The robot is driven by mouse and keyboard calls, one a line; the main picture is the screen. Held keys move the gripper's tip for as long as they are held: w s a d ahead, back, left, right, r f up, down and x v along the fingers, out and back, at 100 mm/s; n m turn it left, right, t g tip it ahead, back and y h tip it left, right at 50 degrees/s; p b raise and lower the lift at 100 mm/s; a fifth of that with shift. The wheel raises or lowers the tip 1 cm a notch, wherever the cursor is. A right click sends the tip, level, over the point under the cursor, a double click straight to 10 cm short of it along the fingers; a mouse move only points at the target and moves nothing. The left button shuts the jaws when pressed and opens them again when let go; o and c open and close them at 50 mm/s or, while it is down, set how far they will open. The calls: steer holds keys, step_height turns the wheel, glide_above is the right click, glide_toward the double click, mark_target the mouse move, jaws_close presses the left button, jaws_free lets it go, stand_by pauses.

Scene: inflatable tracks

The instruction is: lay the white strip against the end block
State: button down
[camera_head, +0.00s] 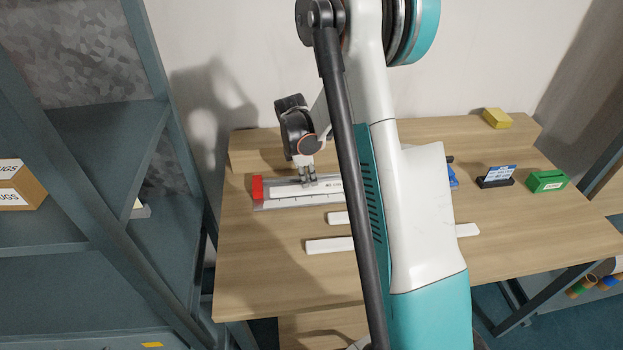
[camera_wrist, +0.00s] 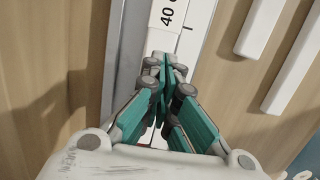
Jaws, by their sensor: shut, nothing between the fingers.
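The red end block (camera_head: 257,188) stands at the left end of a grey measuring rail (camera_head: 285,204) on the wooden table. A white strip (camera_head: 332,184) with dark print lies along the rail. The print "40" shows on this strip in the wrist view (camera_wrist: 168,14). My gripper (camera_head: 308,182) points down over the strip, a little right of the end block. In the wrist view my gripper (camera_wrist: 166,68) has its fingers together with nothing between them. The fingers hide part of the strip, and I cannot tell whether its left end touches the block.
Two plain white strips, a shorter one (camera_head: 337,218) and a longer one (camera_head: 330,246), lie in front of the rail. My arm hides their middles. A yellow block (camera_head: 497,118), a card holder (camera_head: 496,177) and a green box (camera_head: 547,181) stand at the right. The table's front left is clear.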

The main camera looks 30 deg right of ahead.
mark_target(330, 187)
steer(key=s+d, duration=0.1)
steer(key=d, duration=0.2)
steer(key=s+d+b, duration=0.1)
steer(key=s+d, duration=0.1)
steer(key=d, duration=0.1)
steer(key=s+d, duration=0.1)
steer(key=d, duration=0.2)
steer(key=shift+s, duration=0.15)
steer(key=shift+a+f+b, duration=0.1)
steer(key=shift+f+b, duration=0.4)
steer(key=shift+b, duration=0.15)
steer(key=shift+a+f, duration=0.1)
steer(key=shift+f, duration=0.15)
steer(key=shift+a, duration=0.1)
steer(key=shift+w+a+f, duration=0.1)
steer(key=shift+w+a, duration=0.25)
steer(key=shift+a, duration=0.3)
steer(key=shift+w+a, duration=0.3)
steer(key=shift+a, duration=0.35)
